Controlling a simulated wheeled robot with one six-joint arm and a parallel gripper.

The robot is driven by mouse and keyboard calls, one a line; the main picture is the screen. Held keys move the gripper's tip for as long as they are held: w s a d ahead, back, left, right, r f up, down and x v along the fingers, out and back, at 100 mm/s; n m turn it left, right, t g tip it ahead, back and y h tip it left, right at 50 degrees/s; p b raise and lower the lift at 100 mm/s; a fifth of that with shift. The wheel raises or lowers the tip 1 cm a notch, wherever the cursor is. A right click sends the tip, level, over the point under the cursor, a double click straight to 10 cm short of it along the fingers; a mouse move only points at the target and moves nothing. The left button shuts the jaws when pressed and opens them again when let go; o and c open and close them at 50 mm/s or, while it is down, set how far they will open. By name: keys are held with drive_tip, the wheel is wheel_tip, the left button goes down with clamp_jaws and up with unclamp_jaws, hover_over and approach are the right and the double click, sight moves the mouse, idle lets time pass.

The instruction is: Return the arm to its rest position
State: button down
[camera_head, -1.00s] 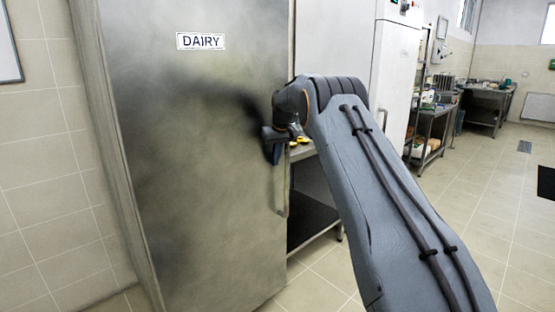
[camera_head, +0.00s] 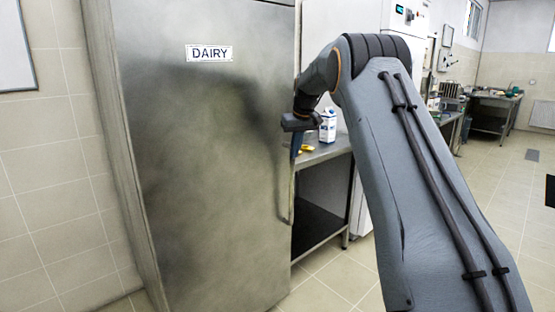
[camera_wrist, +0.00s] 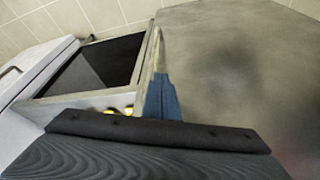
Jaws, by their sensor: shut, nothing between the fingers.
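My arm reaches up across the right half of the head view and bends over toward the steel fridge (camera_head: 190,170) marked DAIRY. In the wrist view the blue fingers (camera_wrist: 162,98) show beside the fridge door (camera_wrist: 240,80), apart from any object. The fridge door looks shut.
A steel table (camera_head: 325,153) with a dark lower shelf stands right of the fridge. A white and blue carton (camera_head: 328,126) and a small yellow thing (camera_head: 306,148) are on it. Tiled floor lies open at the right.

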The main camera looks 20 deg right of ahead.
drive_tip(key=s+a+f+g, duration=0.1)
drive_tip(key=s+a+f, duration=0.3)
drive_tip(key=s, duration=1.3)
drive_tip(key=s+a+f+g+p, duration=0.1)
drive_tip(key=s+a+f, duration=0.3)
drive_tip(key=s, duration=1.3)
drive_tip(key=s+a+f+m+g, duration=0.1)
drive_tip(key=s+a+f+g, duration=0.1)
drive_tip(key=s, duration=1.6)
wheel_tip(320, 180, down, 2)
drive_tip(key=shift+a+f+p, duration=0.2)
drive_tip(key=shift+a+p, duration=0.15)
drive_tip(key=shift+a, duration=0.55)
